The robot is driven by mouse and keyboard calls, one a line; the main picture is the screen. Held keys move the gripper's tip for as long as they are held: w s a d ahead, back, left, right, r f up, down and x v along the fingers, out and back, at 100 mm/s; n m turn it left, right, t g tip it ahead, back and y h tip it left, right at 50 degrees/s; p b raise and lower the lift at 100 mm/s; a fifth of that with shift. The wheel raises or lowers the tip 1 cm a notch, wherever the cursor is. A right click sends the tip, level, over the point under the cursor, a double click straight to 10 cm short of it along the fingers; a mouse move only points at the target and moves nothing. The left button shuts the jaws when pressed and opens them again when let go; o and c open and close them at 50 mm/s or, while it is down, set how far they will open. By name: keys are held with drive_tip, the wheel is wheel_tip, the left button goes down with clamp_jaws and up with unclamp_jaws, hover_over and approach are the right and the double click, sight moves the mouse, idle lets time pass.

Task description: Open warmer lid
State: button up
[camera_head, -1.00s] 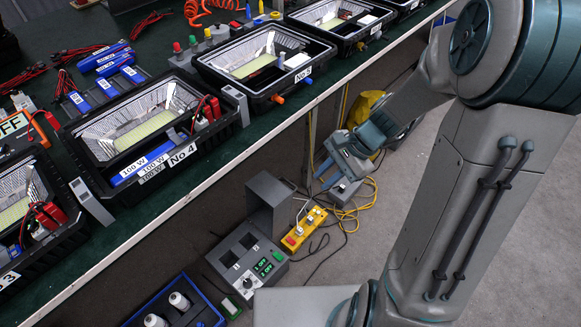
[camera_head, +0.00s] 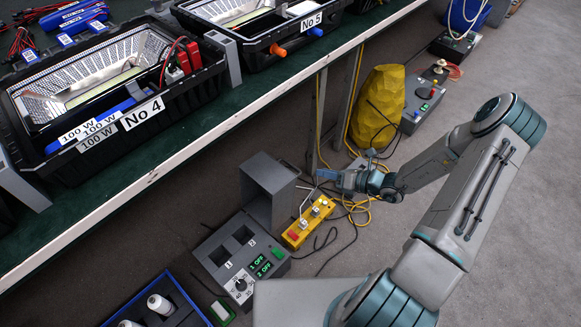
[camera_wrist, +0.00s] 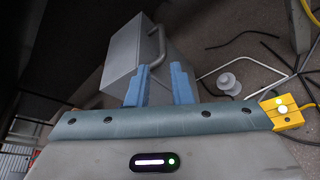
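The warmer is a grey floor unit (camera_head: 238,262) in the head view. It has a sloped panel with a dial, two green "OFF" readouts and two dark slots marked 1 and 2. Its grey box-like lid (camera_head: 270,184) stands upright behind the slots, leaving them uncovered. A thin bent handle (camera_head: 302,196) is on the lid's right side; it also shows in the wrist view (camera_wrist: 158,45). My gripper (camera_head: 324,174) is to the right of the lid. In the wrist view its two blue fingers (camera_wrist: 159,86) are apart, with the handle just beyond their tips; contact is unclear.
A yellow switch box (camera_head: 307,222) with cables lies right of the warmer. A blue-edged tray (camera_head: 160,308) with white bottles is at lower left. The workbench edge (camera_head: 150,178) runs above, and a bench leg and yellow sack (camera_head: 378,105) stand behind my gripper. Floor at right is clear.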

sight(291, 165)
drive_tip(key=b+x, duration=0.2)
drive_tip(key=x, duration=0.4)
drive_tip(key=b+x, duration=0.3)
drive_tip(key=x, duration=0.4)
drive_tip(key=shift+w+a+f, duration=0.1)
drive_tip(key=shift+w+f, duration=0.1)
drive_tip(key=shift+f, duration=0.1)
drive_tip(key=shift+w+a, duration=0.1)
clamp_jaws()
